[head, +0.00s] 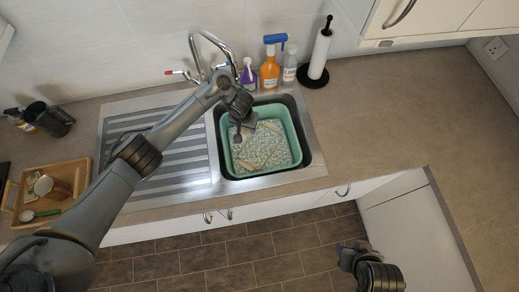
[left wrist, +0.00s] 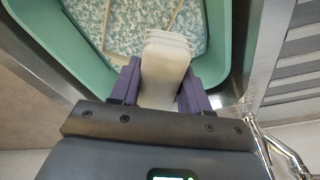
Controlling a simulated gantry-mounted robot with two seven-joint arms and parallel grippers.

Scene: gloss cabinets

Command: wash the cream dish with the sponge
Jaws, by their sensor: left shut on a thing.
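My left gripper (head: 241,134) reaches into the green basin (head: 299,125) in the sink. In the left wrist view, its purple fingers (left wrist: 160,88) are shut on a pale cream object (left wrist: 165,58) with ridged layers at its far end. I cannot tell whether this is the cream dish. Speckled foamy water (head: 285,150) fills the basin, with several narrow cream shapes showing in it, such as a cream piece (head: 246,164). No sponge can be made out. My right gripper (head: 352,252) hangs over the floor, away from the sink; its jaws are unclear.
A tap (head: 228,50) stands behind the sink. A purple bottle (head: 248,76), an orange spray bottle (head: 269,72), a clear bottle (head: 290,65) and a paper roll (head: 320,55) line the back. A wooden tray (head: 78,168) stands left. The right counter is clear.

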